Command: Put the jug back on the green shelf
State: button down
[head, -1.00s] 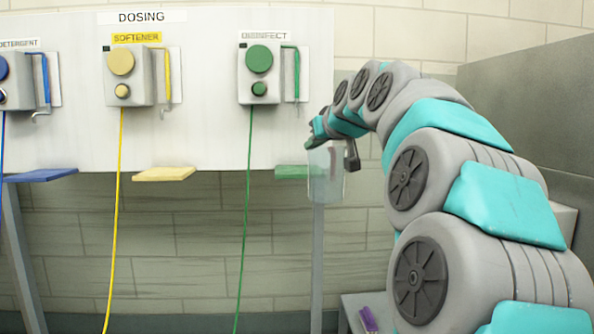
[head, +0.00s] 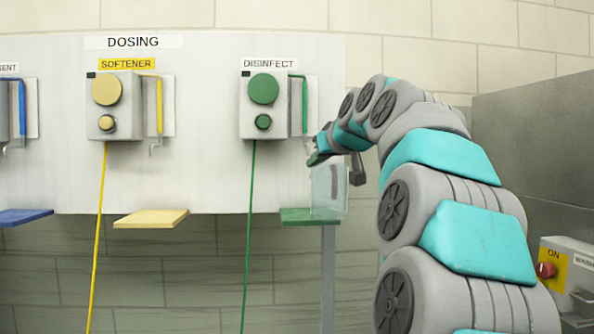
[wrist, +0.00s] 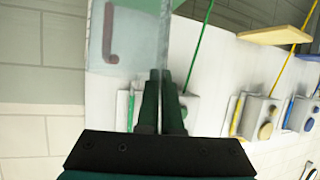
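The clear jug (head: 326,190) hangs below my gripper (head: 316,157) in the head view. It overlaps the right end of the green shelf (head: 293,216), its bottom near the shelf's height in the picture. I cannot tell whether it touches the shelf or is in front of it. In the wrist view the dark fingers of my gripper (wrist: 161,104) are close together at the edge of the jug (wrist: 135,42), shut on it. A dark red hooked shape shows on or through the jug there. The fingertips' contact is partly hidden.
The dosing panel (head: 205,190) carries a green disinfect dispenser (head: 263,105) above the green shelf, with a green hose (head: 250,240) hanging left of the jug. A yellow shelf (head: 150,219) and a blue shelf (head: 22,216) are further left. A box with a red knob (head: 546,270) is at lower right.

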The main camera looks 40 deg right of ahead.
jog(key=w+d+f+p, duration=0.1)
jog(key=w+d, duration=0.2)
jog(key=w, duration=0.9)
jog(key=shift+d+f+p, duration=0.2)
jog(key=shift+f+p, duration=0.05)
jog(key=shift+p, duration=0.15)
dwell(0.5)
jog(key=shift+f, duration=0.2)
jog(key=c, duration=1.1)
grip_release()
jog(key=shift+r, duration=0.1)
jog(key=shift+s+r, duration=0.15)
